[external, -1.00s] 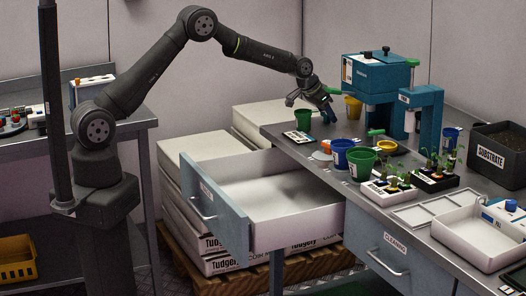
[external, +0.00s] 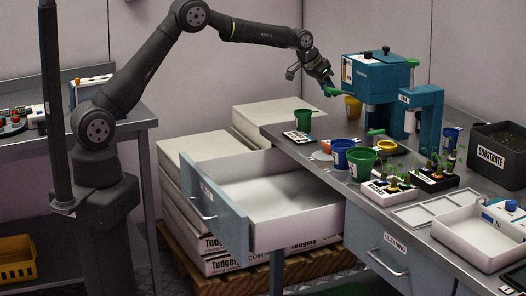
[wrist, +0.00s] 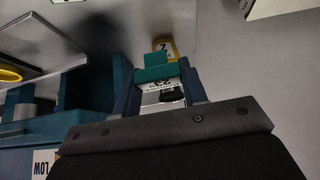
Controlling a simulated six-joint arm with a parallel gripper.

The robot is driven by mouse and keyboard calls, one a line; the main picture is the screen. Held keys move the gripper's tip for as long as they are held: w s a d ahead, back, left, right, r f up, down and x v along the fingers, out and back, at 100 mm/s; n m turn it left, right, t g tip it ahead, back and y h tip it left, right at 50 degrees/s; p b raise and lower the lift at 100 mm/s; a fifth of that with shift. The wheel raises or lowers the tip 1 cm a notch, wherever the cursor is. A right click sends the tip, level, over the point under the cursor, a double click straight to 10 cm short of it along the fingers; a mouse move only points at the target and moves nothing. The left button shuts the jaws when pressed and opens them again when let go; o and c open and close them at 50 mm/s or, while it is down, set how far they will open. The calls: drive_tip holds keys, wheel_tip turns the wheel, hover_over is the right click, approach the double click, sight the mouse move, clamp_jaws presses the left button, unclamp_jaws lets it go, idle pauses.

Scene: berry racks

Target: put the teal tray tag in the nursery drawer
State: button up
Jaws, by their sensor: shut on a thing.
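My gripper (external: 327,86) is in the air above the back of the bench, left of the blue machine. It is shut on the teal tray tag (wrist: 155,73); the tag sits between the blue fingers in the wrist view, with a white printed label below its teal top. In the external view the tag (external: 331,92) shows as a small green piece at the fingertips, clear of the bench. An open, empty-looking drawer (external: 297,232) with a blue front sticks out at the left of the bench. The label on its front is too small to read.
A green pot (external: 304,120), a blue pot (external: 342,150) and another green pot (external: 361,164) stand near the bench edge above the drawer. A yellow pot (external: 353,107) and the blue machine (external: 376,78) are beside the gripper. A shut drawer (external: 383,262) reads CLEANING.

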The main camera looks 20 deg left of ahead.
drive_tip(key=shift+r, duration=0.75)
wheel_tip(320, 180, up, 5)
drive_tip(key=shift+f, duration=0.1)
drive_tip(key=s+a+m+g+h, duration=0.15)
drive_tip(key=s+a+m, duration=0.25)
drive_tip(key=s, duration=0.5)
drive_tip(key=s+a+m+g+h, duration=0.1)
drive_tip(key=s+a+m+g, duration=0.3)
drive_tip(key=s, duration=0.5)
drive_tip(key=m+g+y, duration=0.2)
drive_tip(key=m+g, duration=0.2)
drive_tip(key=m, duration=0.6)
hover_over(242, 209)
drive_tip(key=w+a, duration=0.1)
drive_tip(key=shift+y, duration=0.25)
drive_tip(key=shift+w+a+f, duration=0.1)
drive_tip(key=shift+a+f, duration=0.05)
drive_tip(key=shift+f, duration=7.7)
drive_tip(key=shift+w+a+f, duration=0.1)
drive_tip(key=shift+f, duration=7.75)
drive_tip(key=shift+f, duration=0.15)
drive_tip(key=o, duration=0.9)
drive_tip(key=shift+o, duration=0.2)
